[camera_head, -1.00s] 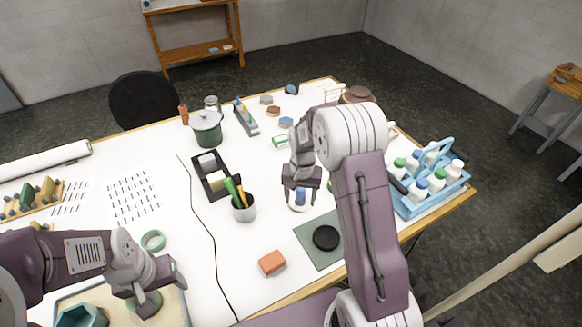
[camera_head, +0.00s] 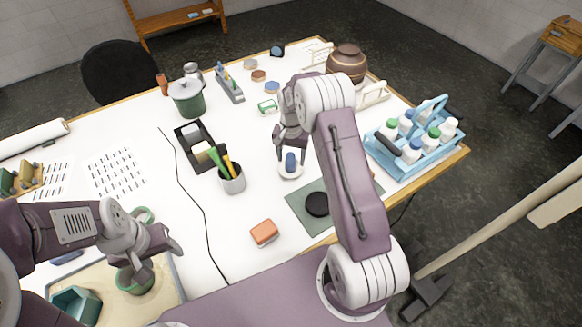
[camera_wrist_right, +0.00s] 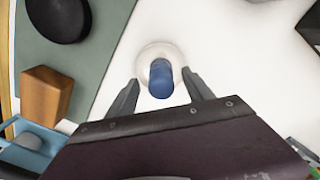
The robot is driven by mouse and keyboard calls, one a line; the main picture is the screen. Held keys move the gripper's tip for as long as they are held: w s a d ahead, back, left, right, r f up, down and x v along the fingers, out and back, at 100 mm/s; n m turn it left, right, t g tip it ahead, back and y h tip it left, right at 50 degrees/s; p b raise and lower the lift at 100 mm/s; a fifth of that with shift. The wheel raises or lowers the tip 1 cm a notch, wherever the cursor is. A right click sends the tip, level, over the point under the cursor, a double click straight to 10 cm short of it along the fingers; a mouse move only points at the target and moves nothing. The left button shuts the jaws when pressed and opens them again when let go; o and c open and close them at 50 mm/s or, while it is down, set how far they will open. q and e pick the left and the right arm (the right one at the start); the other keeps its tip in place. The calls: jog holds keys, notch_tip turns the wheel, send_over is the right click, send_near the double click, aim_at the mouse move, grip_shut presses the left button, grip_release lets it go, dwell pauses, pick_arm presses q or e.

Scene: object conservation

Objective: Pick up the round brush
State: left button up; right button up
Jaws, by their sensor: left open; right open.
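A piece with a blue upright handle (camera_head: 290,162) on a round pale base (camera_head: 290,173) stands on the white table and looks like the round brush. In the right wrist view the blue handle (camera_wrist_right: 160,80) lies between the fingertips, with the pale round base (camera_wrist_right: 157,53) around its far end. My right gripper (camera_head: 291,149) is open above and around the handle; I see no grip on it. In the right wrist view my right gripper (camera_wrist_right: 161,92) has a finger on each side. My left gripper (camera_head: 158,264) is open over the tray at lower left, near a green round bowl (camera_head: 133,284).
A green mat (camera_head: 297,206) with a black disc (camera_head: 318,205) lies to the right. A pen cup (camera_head: 232,180) stands to the left, an orange block (camera_head: 264,233) in front. A blue bottle caddy (camera_head: 400,167) stands at right. Bare table surrounds the brush.

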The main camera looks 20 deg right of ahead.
jog(key=shift+s+a+f+b, duration=0.1)
jog(key=shift+f+b, duration=0.05)
jog(key=shift+f, duration=0.35)
jog(key=shift+s+f+b, duration=0.1)
jog(key=shift+f+b, duration=0.05)
jog(key=shift+f, duration=0.35)
jog(key=shift+a+r, duration=0.1)
jog(key=shift+r, duration=0.05)
jog(key=shift+w, duration=0.3)
jog(key=c, duration=0.3)
grip_shut()
pick_arm(q)
jog(key=shift+a+f, duration=0.15)
jog(key=shift+f, duration=0.6)
jog(key=shift+p, duration=0.3)
pick_arm(e)
notch_tip(320, 180, up, 10)
jog(key=p, duration=0.8)
jog(key=shift+r, duration=0.2)
pick_arm(q)
notch_tip(320, 180, up, 8)
pick_arm(e)
jog(key=shift+f, duration=0.2)
